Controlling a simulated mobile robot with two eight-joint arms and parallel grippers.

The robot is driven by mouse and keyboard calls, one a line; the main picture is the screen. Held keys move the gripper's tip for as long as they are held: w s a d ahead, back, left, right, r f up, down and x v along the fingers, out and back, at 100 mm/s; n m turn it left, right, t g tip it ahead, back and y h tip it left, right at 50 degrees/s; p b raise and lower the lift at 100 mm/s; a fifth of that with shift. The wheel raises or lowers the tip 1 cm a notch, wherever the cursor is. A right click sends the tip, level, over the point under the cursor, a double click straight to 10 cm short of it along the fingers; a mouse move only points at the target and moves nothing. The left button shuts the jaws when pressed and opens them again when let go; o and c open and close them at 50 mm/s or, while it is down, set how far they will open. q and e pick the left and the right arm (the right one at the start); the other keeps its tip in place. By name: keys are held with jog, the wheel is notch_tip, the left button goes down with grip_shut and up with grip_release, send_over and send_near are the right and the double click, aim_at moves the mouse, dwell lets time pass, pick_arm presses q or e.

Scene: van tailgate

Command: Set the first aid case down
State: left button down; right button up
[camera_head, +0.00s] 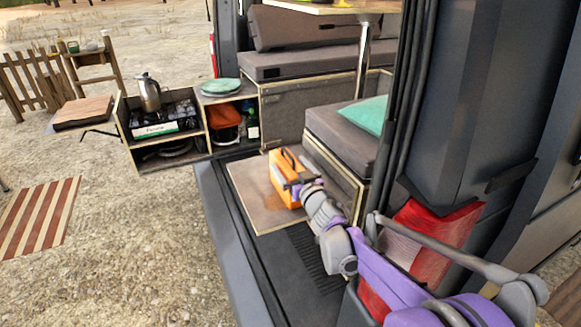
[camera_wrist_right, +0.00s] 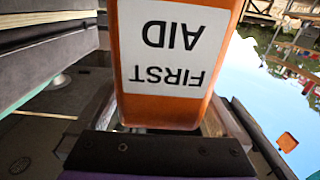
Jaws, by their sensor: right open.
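The first aid case (camera_head: 281,185) is an orange box with a dark handle on top. It appears to rest upright on a flat wooden board (camera_head: 256,213) on the van floor at the tailgate. In the right wrist view the case (camera_wrist_right: 121,80) fills the middle, its white FIRST AID label upside down. My right gripper (camera_head: 298,184) is open at the right side of the case, very close to it; the head view does not show clearly whether it touches. The case's far side and underside are hidden. My left gripper is not in view.
A grey bench with a teal cushion (camera_head: 365,116) stands right behind the board. A slide-out kitchen box with a stove and kettle (camera_head: 149,92) is at left. The board's front left part is bare.

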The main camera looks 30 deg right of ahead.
jog(key=shift+r, duration=0.25)
jog(key=s, duration=1.2)
jog(key=shift+a+b, duration=0.35)
jog(key=shift+b, duration=0.1)
jog(key=shift+s+f, duration=0.1)
jog(key=s+a+f+g, duration=0.6)
jog(key=s+f, duration=0.4)
jog(key=s, duration=0.2)
jog(key=s+a+f+g+y, duration=0.1)
jog(key=s+a+f+g, duration=0.6)
jog(key=s, duration=0.6)
notch_tip(320, 180, down, 3)
jog(key=shift+a+r+n, duration=0.1)
jog(key=shift+a+n, duration=0.2)
jog(key=shift+a, duration=0.65)
jog(key=shift+w, duration=0.1)
